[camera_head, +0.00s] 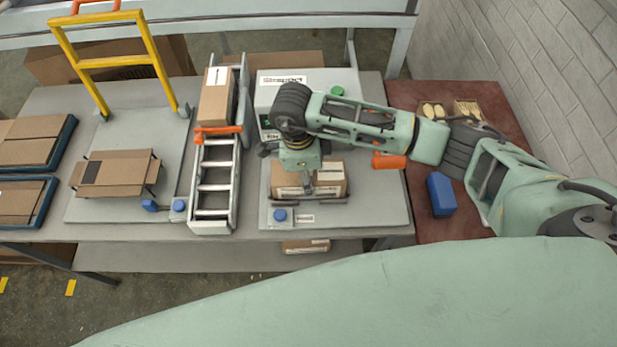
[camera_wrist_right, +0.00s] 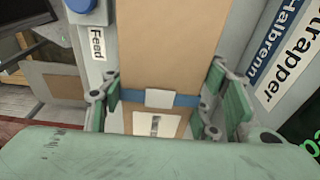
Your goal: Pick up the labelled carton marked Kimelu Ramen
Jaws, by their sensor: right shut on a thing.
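A brown carton (camera_head: 333,181) sits on the grey strapping machine, under my right gripper (camera_head: 307,188). In the right wrist view the carton (camera_wrist_right: 168,45) has a blue strap (camera_wrist_right: 185,100) around it, a white patch on the strap and a small pale label (camera_wrist_right: 155,124). I cannot read a carton name on it. My right gripper's green-padded fingers stand on both sides of the carton, shut on it. The arm hides part of the carton in the head view. My left gripper is not in view.
The strapping machine (camera_head: 382,212) has a blue "Feed" button (camera_wrist_right: 81,6). To its left are a roller conveyor (camera_head: 214,188) with another carton (camera_head: 215,97), and a flat carton (camera_head: 118,172) by a yellow frame (camera_head: 110,62). A blue block (camera_head: 441,195) lies on the red-brown table (camera_head: 420,95).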

